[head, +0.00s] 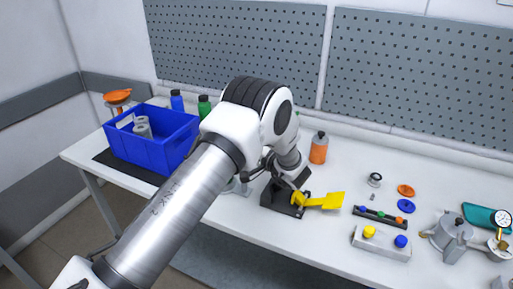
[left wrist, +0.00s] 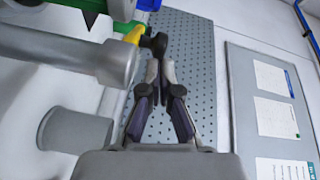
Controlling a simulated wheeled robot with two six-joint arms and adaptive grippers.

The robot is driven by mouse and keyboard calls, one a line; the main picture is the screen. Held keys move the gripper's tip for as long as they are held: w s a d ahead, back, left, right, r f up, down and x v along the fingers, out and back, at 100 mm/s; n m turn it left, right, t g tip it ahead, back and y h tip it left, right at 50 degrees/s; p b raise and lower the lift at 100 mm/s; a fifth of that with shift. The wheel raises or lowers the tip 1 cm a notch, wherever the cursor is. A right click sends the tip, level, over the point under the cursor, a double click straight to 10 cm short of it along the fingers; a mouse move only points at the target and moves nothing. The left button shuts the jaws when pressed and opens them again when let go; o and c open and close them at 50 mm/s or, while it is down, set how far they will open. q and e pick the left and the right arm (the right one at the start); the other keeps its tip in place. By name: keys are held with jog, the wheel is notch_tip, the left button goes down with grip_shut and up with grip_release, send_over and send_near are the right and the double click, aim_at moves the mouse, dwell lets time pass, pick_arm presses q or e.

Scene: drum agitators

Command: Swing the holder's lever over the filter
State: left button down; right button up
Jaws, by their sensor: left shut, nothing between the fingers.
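The holder (head: 283,206) has a black base on the white bench, in the middle of the head view. A yellow lever (head: 325,201) sticks out from it to the right. My left gripper (head: 287,184) is shut and empty, low over the holder and close to the lever's inner end; whether it touches is unclear. In the left wrist view the closed fingers (left wrist: 162,72) point towards a black knob (left wrist: 156,45) beside a yellow part (left wrist: 133,36). I cannot make out the filter; my gripper and arm cover part of the holder. My right gripper is out of view.
A blue crate (head: 150,152) stands at the left, with bottles behind it. An orange bottle (head: 319,148) stands behind the holder. To the right are a small dark rack (head: 384,217), a grey block (head: 381,243) with yellow and blue knobs, and metal fittings (head: 447,236).

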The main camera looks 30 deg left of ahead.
pick_arm(q)
jog(key=shift+s+a+n+g+y, duration=0.1)
jog(key=shift+s+a+n+g, duration=0.2)
jog(key=shift+n+g, duration=0.4)
jog(key=shift+s+a+n+g+y, duration=0.1)
jog(key=shift+s+a+n+g, duration=0.3)
jog(key=shift+g, duration=0.65)
jog(key=shift+s+a+n+g+y, duration=0.1)
jog(key=shift+s+a+n+g, duration=0.1)
jog(key=shift+n+g, duration=0.55)
